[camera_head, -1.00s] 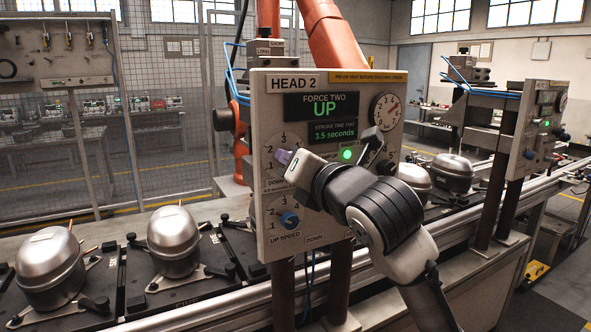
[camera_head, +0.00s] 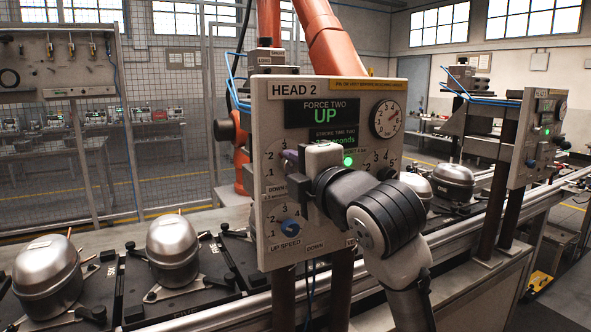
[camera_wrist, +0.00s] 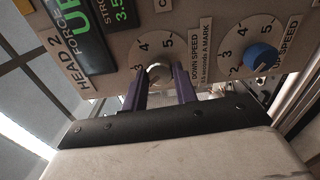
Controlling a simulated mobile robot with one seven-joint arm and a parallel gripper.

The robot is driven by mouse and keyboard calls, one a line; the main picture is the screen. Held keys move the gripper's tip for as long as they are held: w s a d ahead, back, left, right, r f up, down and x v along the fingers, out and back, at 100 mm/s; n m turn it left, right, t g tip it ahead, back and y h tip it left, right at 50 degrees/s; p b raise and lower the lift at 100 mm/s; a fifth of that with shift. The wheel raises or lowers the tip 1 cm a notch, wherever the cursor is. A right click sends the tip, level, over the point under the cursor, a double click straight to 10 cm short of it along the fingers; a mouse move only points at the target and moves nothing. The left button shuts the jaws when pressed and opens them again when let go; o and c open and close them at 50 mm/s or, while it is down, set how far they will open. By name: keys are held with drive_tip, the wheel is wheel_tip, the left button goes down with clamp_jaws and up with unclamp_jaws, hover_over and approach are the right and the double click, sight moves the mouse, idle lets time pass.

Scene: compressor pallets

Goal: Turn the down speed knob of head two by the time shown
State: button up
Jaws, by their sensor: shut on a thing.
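The HEAD 2 panel (camera_head: 350,243) stands in front of me, with a lit screen (camera_head: 322,113) reading FORCE TWO UP. The stroke time line below is partly covered by my gripper. In the wrist view, the down speed knob (camera_wrist: 158,72) is a pale round knob at the middle of a dial marked with numbers. My gripper (camera_wrist: 159,84) has its two purple fingers on either side of this knob and is shut on it. In the head view, my gripper (camera_head: 292,156) covers much of that dial, and the knob is hidden.
The blue up speed knob (camera_head: 291,227) sits just below; it also shows in the wrist view (camera_wrist: 262,57). A gauge (camera_head: 387,117) and a green light (camera_head: 348,161) are on the panel's right. Silver compressors (camera_head: 172,250) stand on pallets at left. A second panel (camera_head: 540,140) stands right.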

drive_tip(key=m, duration=0.4)
drive_tip(key=shift+m, duration=0.4)
drive_tip(key=m+p, duration=0.1)
drive_tip(key=m, duration=0.2)
drive_tip(key=shift+r+m, duration=0.1)
drive_tip(key=shift+m, duration=0.2)
drive_tip(key=m+p, duration=0.1)
drive_tip(key=m, duration=0.2)
drive_tip(key=shift+m, duration=0.3)
drive_tip(key=m+p, duration=0.1)
drive_tip(key=m, duration=0.2)
drive_tip(key=shift+m+p, duration=0.3)
drive_tip(key=shift+p, duration=0.1)
drive_tip(key=m+p, duration=0.2)
drive_tip(key=m, duration=0.1)
drive_tip(key=shift+m, duration=0.3)
drive_tip(key=m+p, duration=0.2)
drive_tip(key=m, duration=0.2)
drive_tip(key=shift+r+m+p, duration=0.1)
drive_tip(key=shift+m+p, duration=0.2)
drive_tip(key=m+p, duration=0.2)
drive_tip(key=m, duration=0.1)
drive_tip(key=shift+w+d+p, duration=0.1)
drive_tip(key=shift+p, duration=0.2)
drive_tip(key=shift+m+p, duration=1.05)
drive_tip(key=shift+m, duration=0.85)
drive_tip(key=shift+f, duration=0.2)
